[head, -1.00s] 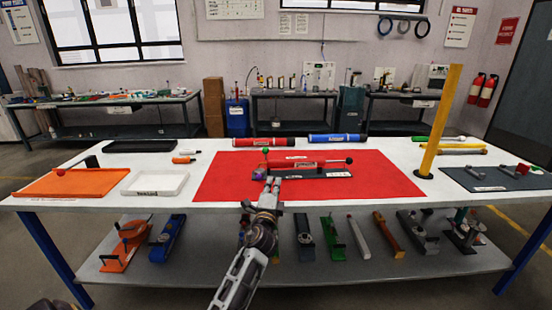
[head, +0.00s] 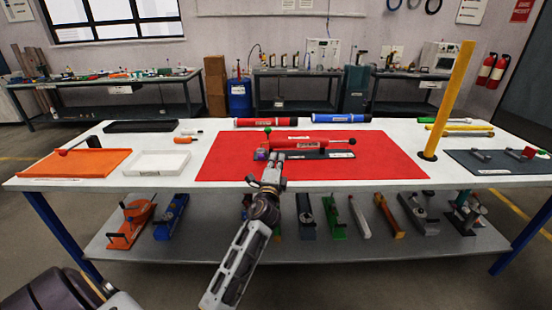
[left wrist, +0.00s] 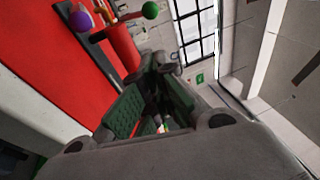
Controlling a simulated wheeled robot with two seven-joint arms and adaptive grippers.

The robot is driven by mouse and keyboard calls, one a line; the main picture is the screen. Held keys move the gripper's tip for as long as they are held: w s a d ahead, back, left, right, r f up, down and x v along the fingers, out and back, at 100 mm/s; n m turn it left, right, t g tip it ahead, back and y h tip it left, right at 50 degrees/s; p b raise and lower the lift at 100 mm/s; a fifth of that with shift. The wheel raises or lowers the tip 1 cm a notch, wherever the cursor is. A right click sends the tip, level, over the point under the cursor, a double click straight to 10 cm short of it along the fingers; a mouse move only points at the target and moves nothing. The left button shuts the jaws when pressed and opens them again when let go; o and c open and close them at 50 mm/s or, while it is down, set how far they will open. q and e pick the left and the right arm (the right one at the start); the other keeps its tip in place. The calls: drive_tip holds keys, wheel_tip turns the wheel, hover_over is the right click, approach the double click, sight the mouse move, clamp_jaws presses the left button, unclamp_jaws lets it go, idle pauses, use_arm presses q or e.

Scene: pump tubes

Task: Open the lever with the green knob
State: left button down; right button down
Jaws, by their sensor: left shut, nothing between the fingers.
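A red pump tube (head: 308,145) lies in a dark holder (head: 330,154) on the red mat (head: 380,170). A lever with a green knob (head: 267,130) stands up at its left end. A purple knob (head: 260,154) sits below it. In the left wrist view the green knob (left wrist: 150,10) is at the top, right of the purple knob (left wrist: 79,21), with the red tube (left wrist: 122,45) beside them. My left gripper (head: 278,157) is shut and empty, just in front of the pump's left end. It fills the lower left wrist view (left wrist: 163,62). I cannot tell whether it touches the pump. My right gripper is out of view.
A yellow post (head: 448,100) stands right of the mat. An orange tray (head: 75,163) and a white tray (head: 157,163) lie left. A red tube (head: 265,122) and a blue tube (head: 341,135) lie behind. A dark mat (head: 495,162) with small parts is at right.

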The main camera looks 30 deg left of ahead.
sight(268, 135)
use_arm(q)
drive_tip(key=s+a+x, duration=0.1)
drive_tip(key=a+x, duration=0.1)
drive_tip(key=x, duration=0.9)
drive_tip(key=shift+w+a+r, duration=0.15)
drive_tip(key=shift+w+a, duration=0.2)
drive_tip(key=shift+a, duration=0.1)
idle(0.7)
